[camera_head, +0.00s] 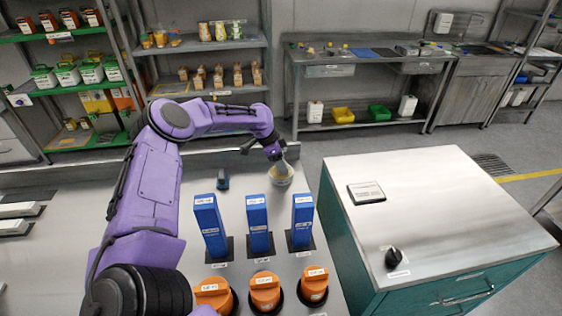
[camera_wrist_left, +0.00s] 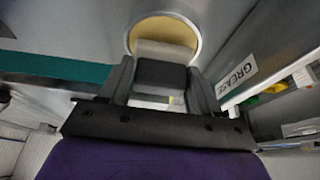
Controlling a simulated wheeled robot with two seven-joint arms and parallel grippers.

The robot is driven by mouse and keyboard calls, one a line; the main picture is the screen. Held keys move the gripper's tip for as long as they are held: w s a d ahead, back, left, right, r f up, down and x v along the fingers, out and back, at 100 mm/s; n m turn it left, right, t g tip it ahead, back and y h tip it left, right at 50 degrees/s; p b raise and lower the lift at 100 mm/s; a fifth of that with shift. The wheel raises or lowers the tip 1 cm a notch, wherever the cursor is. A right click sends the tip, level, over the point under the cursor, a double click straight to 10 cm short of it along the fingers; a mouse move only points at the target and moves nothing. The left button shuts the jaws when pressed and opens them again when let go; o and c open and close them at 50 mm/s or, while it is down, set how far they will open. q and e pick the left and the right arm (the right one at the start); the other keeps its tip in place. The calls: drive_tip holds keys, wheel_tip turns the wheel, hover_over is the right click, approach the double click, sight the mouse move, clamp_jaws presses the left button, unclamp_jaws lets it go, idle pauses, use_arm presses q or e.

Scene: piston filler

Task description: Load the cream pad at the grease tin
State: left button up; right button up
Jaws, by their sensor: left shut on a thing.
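The grease tin (camera_head: 281,181) is a round metal tin with yellowish contents, standing at the back of the steel bench. Its round opening (camera_wrist_left: 165,19) also shows in the left wrist view, with a "GREASE" label (camera_wrist_left: 237,74) beside it. My left gripper (camera_head: 281,160) is at the tin, fingers pointing down toward its opening. It is shut on a dark block with a cream pad (camera_wrist_left: 165,50) at its end. In the wrist view the pad overlaps the tin's opening; I cannot tell whether it touches the grease. My right gripper is not in view.
Three blue upright blocks (camera_head: 257,222) stand in dark bases in front of the tin, with three orange-topped pieces (camera_head: 265,290) nearer. A small dark blue item (camera_head: 223,181) lies left of the tin. A teal cabinet (camera_head: 440,205) stands to the right.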

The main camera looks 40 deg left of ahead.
use_arm(q)
drive_tip(key=shift+r, duration=0.1)
drive_tip(key=shift+s+f+b, duration=0.1)
drive_tip(key=shift+f+b, duration=0.35)
drive_tip(key=shift+f, duration=0.25)
idle(1.4)
drive_tip(key=shift+r, duration=0.1)
wheel_tip(320, 180, up, 7)
drive_tip(key=p, duration=0.6)
idle(0.4)
